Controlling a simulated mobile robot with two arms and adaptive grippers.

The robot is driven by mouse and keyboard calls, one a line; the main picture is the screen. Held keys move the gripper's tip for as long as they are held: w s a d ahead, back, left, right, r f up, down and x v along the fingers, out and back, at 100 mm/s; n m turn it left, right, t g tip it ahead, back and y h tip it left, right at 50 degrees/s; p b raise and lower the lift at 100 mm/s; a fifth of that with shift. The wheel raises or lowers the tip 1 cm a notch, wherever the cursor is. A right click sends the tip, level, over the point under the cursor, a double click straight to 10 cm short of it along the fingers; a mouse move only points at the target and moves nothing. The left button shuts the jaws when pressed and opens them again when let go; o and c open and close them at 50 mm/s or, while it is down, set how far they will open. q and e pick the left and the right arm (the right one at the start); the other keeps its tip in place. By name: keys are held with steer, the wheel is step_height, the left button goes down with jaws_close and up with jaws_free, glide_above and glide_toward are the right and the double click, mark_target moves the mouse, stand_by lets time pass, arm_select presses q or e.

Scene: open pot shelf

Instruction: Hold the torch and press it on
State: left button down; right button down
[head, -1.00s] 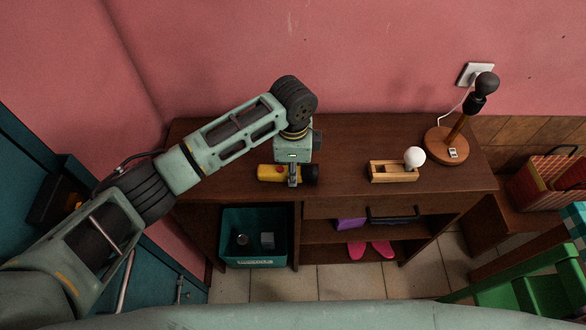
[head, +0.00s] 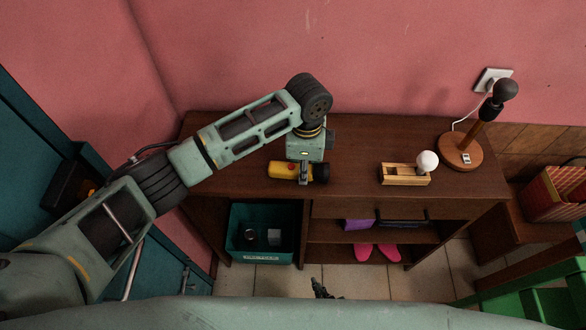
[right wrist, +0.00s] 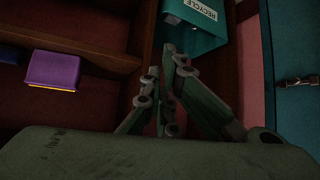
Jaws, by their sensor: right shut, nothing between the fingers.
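The torch (head: 284,170), yellow with a dark head at its right end, lies on its side on the brown shelf top (head: 350,140). My left gripper (head: 303,174) is over the torch from above, with a grey finger across its near side near the dark head. The far finger is hidden, so I cannot tell whether it grips. My right gripper (head: 322,289) is low in front of the shelf, well away from the torch. It also shows in the right wrist view (right wrist: 170,60), shut and empty.
A teal recycle bin (head: 252,257) stands in the lower left bay. A wooden block with a white ball (head: 427,161) and a lamp (head: 461,154) stand to the right on top. A purple box (head: 358,225) and pink shoes (head: 364,253) are below.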

steer(key=w+a+r+t+y, duration=0.1)
steer(key=w+a+r+t, duration=0.25)
steer(key=r, duration=0.25)
steer(key=w+a+r+t, duration=0.2)
steer(key=w+a+r, duration=0.2)
steer(key=r, duration=0.3)
steer(key=m+t+h, duration=0.5)
steer(key=t, duration=0.3)
glide_toward(291, 166)
steer(key=s+r, duration=0.4)
steer(key=shift+w+d+f+g, duration=0.15)
steer(key=shift+d+g, duration=0.1)
steer(key=shift+d, duration=0.05)
steer(key=x, duration=1)
steer(key=shift+a, duration=0.1)
